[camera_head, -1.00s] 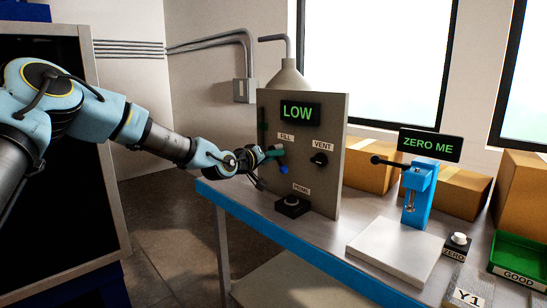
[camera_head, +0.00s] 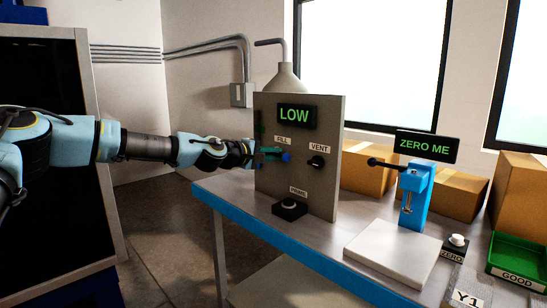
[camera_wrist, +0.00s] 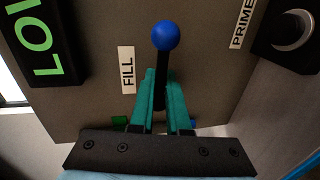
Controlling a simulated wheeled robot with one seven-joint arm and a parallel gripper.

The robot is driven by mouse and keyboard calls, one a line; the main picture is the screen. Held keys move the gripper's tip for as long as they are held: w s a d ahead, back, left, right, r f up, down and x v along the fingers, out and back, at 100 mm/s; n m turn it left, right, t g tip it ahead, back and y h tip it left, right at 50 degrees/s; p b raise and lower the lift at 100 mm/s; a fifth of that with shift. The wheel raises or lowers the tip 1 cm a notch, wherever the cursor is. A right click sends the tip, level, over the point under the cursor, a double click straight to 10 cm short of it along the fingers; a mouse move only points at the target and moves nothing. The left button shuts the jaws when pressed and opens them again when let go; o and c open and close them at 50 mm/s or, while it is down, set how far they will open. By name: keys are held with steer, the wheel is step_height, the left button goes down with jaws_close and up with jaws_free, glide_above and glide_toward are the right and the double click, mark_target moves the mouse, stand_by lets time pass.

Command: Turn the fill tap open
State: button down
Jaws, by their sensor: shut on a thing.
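The fill tap (camera_head: 286,157) has a black lever with a blue ball end, on the grey panel (camera_head: 326,200) below the FILL label. The lever points sideways to the right along the panel. In the wrist view its blue ball (camera_wrist: 166,35) stands beyond my fingertips, beside the FILL label. My gripper (camera_wrist: 160,78) has its teal fingers shut on the lever, one on each side; it also shows in the head view (camera_head: 270,154). The tap's pivot is hidden behind my gripper. The display (camera_head: 294,115) on the panel reads LOW in green.
The VENT knob (camera_head: 316,162) is right of the tap, and the PRIME button (camera_head: 290,209) stands below. On the bench to the right are a blue press (camera_head: 415,190) with a ZERO ME display, a white plate (camera_head: 390,250) and a green tray (camera_head: 518,255).

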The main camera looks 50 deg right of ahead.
stand_by(0.4)
steer(key=c, duration=0.9)
jaws_free()
steer(key=a, duration=0.3)
steer(key=a+r+b, duration=0.1)
steer(key=a, duration=0.3)
steer(key=a+r+b, duration=0.1)
steer(key=a, duration=0.2)
steer(key=shift+w+a+r, duration=0.1)
steer(key=shift+w+a, duration=0.15)
steer(key=shift+a, duration=0.05)
